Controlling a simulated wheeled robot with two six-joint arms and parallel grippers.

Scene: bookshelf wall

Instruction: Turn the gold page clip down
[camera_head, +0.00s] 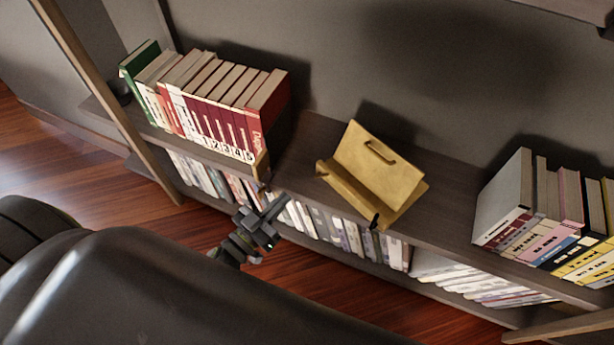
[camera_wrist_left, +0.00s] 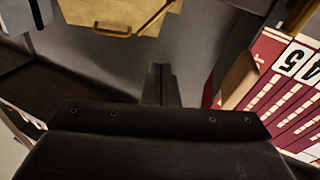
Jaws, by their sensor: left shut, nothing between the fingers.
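The gold book stand (camera_head: 395,182) sits on the shelf right of the numbered red books. A slim gold bar with bent ends, which looks like the page clip (camera_head: 380,153), shows raised on its tilted back panel. A small black piece (camera_head: 375,221) is at the stand's front edge. My left gripper (camera_head: 281,201) is shut and empty, left of the stand and apart from it. In the left wrist view the shut fingers (camera_wrist_left: 160,84) point toward the stand (camera_wrist_left: 115,12), which is cut off at the top. My right gripper is not in view.
More books (camera_head: 550,215) stand at the right. A lower shelf holds a row of books (camera_head: 335,228). Bare shelf (camera_head: 450,205) lies right of the stand.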

